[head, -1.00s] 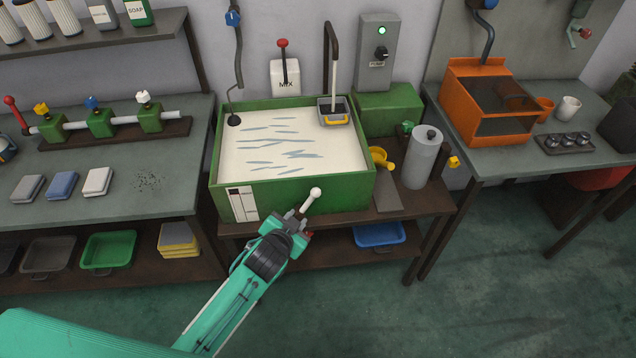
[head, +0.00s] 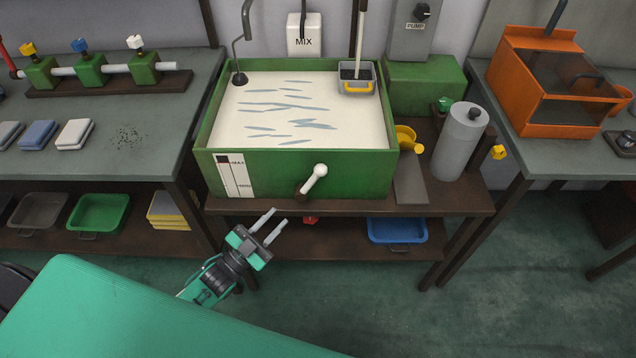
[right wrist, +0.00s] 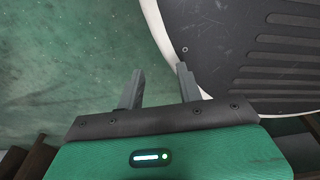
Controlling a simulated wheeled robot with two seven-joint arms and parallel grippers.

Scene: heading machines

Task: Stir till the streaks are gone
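The green tank (head: 290,172) holds a cream-white liquid (head: 240,122) with several blue-grey streaks (head: 292,108) across its surface. A white-knobbed handle (head: 316,177) sticks out from the tank's front, tilted up to the right. My left gripper (head: 278,216) is open and empty, below and left of that handle and apart from it. A white MIX box (head: 304,35) is on the wall behind the tank; the top of its lever is cut off. My right gripper (right wrist: 157,72) is open with nothing between its fingers, over the green floor; it is out of the head view.
A grey basket (head: 356,88) with a long handle sits at the tank's back right corner. A grey cylinder (head: 459,142) and yellow scoop (head: 405,138) stand right of the tank. A blue tray (head: 397,230) is on the shelf below. The floor in front is clear.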

